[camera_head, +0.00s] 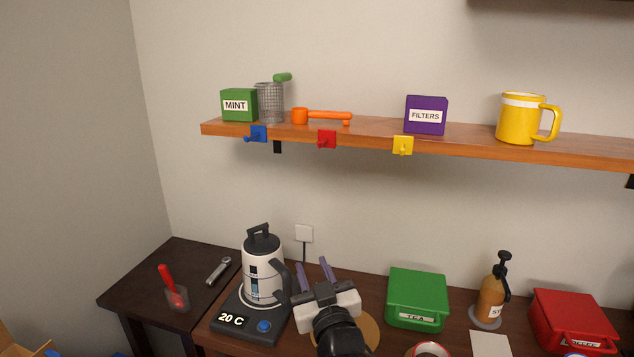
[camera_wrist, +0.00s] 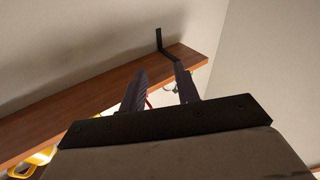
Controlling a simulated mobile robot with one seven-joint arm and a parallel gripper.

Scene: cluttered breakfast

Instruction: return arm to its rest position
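My gripper (camera_head: 313,263) is low over the dark counter, beside the kettle (camera_head: 262,270) and to its right in the head view. Its two purple-grey fingers stand apart with nothing between them. In the wrist view the fingers (camera_wrist: 161,74) also show apart and empty, against the wooden shelf (camera_wrist: 75,110). The kettle stands on its dark base (camera_head: 232,325), marked 20 C. A round tan mat (camera_head: 369,333) is partly hidden behind my gripper and arm.
A green TEA box (camera_head: 417,298), a syrup-type pump bottle (camera_head: 492,293) and a red box (camera_head: 572,322) stand to the right. Above, the shelf (camera_head: 375,134) holds a MINT box (camera_head: 239,105), FILTERS box (camera_head: 426,114) and yellow mug (camera_head: 518,121). The wall between is mostly clear.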

